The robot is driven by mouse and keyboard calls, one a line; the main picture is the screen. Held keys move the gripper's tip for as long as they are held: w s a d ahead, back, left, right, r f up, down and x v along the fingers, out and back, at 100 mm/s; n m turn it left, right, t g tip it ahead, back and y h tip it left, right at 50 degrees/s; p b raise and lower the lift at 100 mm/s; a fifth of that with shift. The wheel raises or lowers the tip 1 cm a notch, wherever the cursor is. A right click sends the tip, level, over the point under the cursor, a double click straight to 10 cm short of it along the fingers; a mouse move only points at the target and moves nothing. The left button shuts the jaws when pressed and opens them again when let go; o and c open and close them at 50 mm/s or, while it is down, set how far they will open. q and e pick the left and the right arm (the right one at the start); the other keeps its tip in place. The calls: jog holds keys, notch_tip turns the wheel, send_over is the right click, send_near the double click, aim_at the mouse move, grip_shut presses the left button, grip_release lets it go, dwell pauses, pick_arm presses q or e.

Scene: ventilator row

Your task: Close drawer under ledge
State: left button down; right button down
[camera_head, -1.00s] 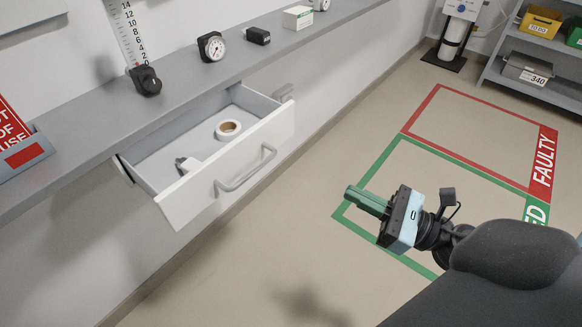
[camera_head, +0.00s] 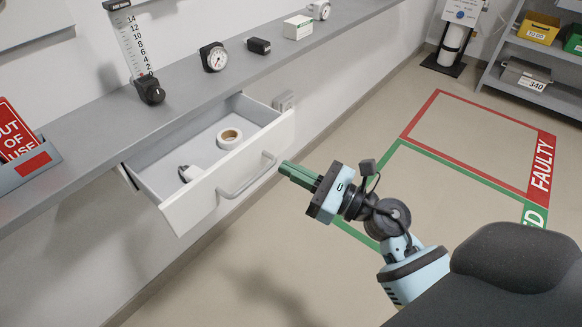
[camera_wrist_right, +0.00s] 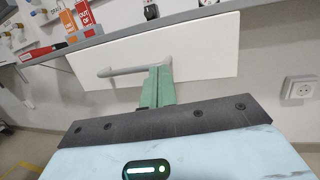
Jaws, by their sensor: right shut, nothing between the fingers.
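The white drawer (camera_head: 226,184) under the grey ledge (camera_head: 190,90) stands pulled out, with a grey bar handle (camera_head: 246,176) on its front. A roll of tape (camera_head: 229,138) and a small white and dark item (camera_head: 189,173) lie inside it. My right gripper (camera_head: 284,168) is shut and empty, just right of the handle in the head view. In the right wrist view the green fingers (camera_wrist_right: 157,86) point at the drawer front (camera_wrist_right: 200,52), close to one end of the handle (camera_wrist_right: 122,70). I cannot tell whether they touch it. My left gripper is out of view.
A dial gauge (camera_head: 214,57), a small black block (camera_head: 259,46) and a white box (camera_head: 298,27) stand on the ledge. A wall socket (camera_wrist_right: 299,88) is right of the drawer. Floor with red and green marked areas is clear; a shelf unit (camera_head: 515,74) stands at the back right.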

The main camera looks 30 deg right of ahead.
aim_at(239, 139)
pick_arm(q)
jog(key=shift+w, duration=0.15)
pick_arm(e)
jog(key=shift+w+a, duration=0.25)
jog(key=shift+w, duration=0.1)
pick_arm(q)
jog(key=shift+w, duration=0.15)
